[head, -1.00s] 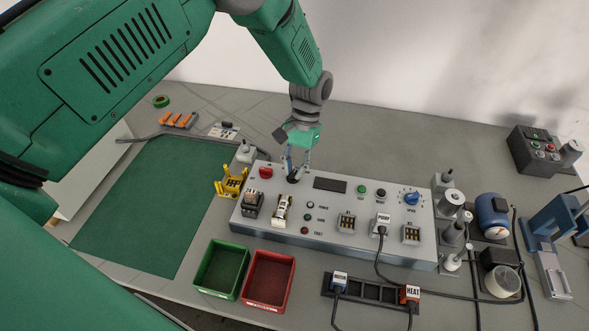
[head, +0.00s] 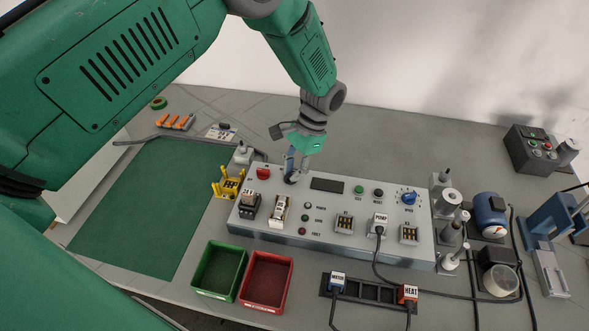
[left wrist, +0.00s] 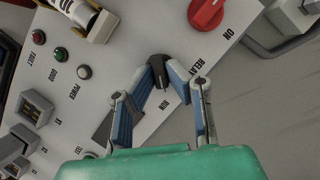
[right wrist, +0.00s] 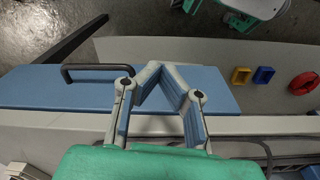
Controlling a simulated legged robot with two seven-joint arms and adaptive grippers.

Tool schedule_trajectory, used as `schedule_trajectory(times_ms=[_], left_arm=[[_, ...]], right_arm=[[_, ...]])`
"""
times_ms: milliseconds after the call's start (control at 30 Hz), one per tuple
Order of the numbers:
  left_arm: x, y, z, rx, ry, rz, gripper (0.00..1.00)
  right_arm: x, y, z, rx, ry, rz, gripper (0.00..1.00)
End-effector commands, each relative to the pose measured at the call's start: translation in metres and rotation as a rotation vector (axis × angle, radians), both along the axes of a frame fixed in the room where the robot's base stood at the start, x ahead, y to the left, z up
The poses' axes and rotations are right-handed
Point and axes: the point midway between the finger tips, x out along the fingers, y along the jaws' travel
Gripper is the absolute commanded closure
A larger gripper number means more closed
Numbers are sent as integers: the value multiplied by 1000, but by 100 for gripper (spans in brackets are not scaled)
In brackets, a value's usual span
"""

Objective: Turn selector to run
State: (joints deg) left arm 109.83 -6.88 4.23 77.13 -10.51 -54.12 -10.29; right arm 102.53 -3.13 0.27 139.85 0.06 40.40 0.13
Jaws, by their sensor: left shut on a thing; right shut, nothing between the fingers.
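The selector (left wrist: 158,72) is a small black knob on the light grey control panel (head: 330,205). The labels "RUN" and "RELAY" are beside it in the left wrist view. My left gripper (left wrist: 161,66) is shut on the selector, one fingertip on each side. In the head view the left gripper (head: 293,167) reaches down to the panel's upper left, and its fingers partly hide the selector (head: 291,179). The knob's exact pointing direction is hard to read. My right gripper (right wrist: 159,70) is shut and empty above a blue surface, outside the head view.
A red knob (head: 263,173) sits left of the selector, and a dark display (head: 327,185) sits right of it. Green (head: 241,279) and red (head: 287,287) bins stand in front of the panel. The green mat (head: 150,200) is clear. Cables and a power strip (head: 373,293) lie at the front.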

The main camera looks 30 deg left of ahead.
Motion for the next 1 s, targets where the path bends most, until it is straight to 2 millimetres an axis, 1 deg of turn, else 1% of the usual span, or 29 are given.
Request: schedule_trajectory(times_ms=[33, 267, 300, 333, 600, 700, 833, 1000], left_arm=[[-6, 1, -2, 4, 19, -2, 100], [-6, 1, -2, 4, 19, -1, 100], [-6, 1, -2, 4, 18, -1, 74], [-6, 1, -2, 3, 17, -1, 68], [-2, 1, -1, 2, 10, 0, 68], [1, 0, 3, 2, 7, -1, 68], [8, -4, 21, 1, 4, -1, 68], [20, -10, 56, 1, 4, -1, 68]], right_arm=[[0, 0, 0, 0, 0, 0, 100], [0, 0, 0, 0, 0, 0, 100], [0, 0, 0, 0, 0, 0, 100], [0, 0, 0, 0, 0, 0, 100], [0, 0, 0, 0, 0, 0, 100], [-3, 0, 1, 0, -2, 0, 100], [-3, 0, 1, 0, -3, 0, 100], [-3, 0, 1, 0, -3, 0, 100]])
